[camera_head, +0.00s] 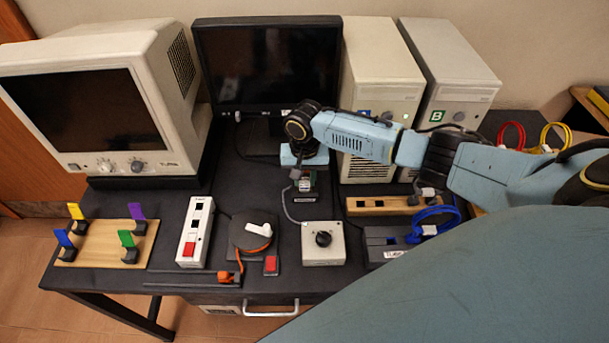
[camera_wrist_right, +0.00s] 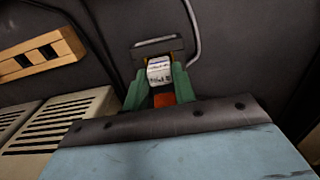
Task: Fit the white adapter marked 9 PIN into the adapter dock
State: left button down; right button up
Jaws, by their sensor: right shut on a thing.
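My right gripper (camera_head: 306,184) points down at the middle of the dark table, in front of the black flat monitor. In the right wrist view its green fingers (camera_wrist_right: 160,88) are shut on a small white adapter (camera_wrist_right: 159,71) with printing on its face, too small to read. A dark grey block (camera_wrist_right: 173,45) with a pale edge, apparently the adapter dock, lies right at the adapter's far end. I cannot tell whether the adapter is in it or only against it. In the head view the adapter is hardly visible between the fingers. My left gripper is not in view.
A grey knob box (camera_head: 323,243) stands in front. Two beige towers (camera_head: 380,85) and the black monitor (camera_head: 268,62) stand behind. A thin grey cable runs close to the gripper.

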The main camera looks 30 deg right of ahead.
jog(key=shift+f, duration=0.25)
dwell(0.4)
jog(key=o, duration=1.7)
notch_tip(320, 180, up, 8)
jog(key=p, duration=0.9)
jog(key=shift+f, duration=0.2)
jog(key=shift+s+f, duration=0.1)
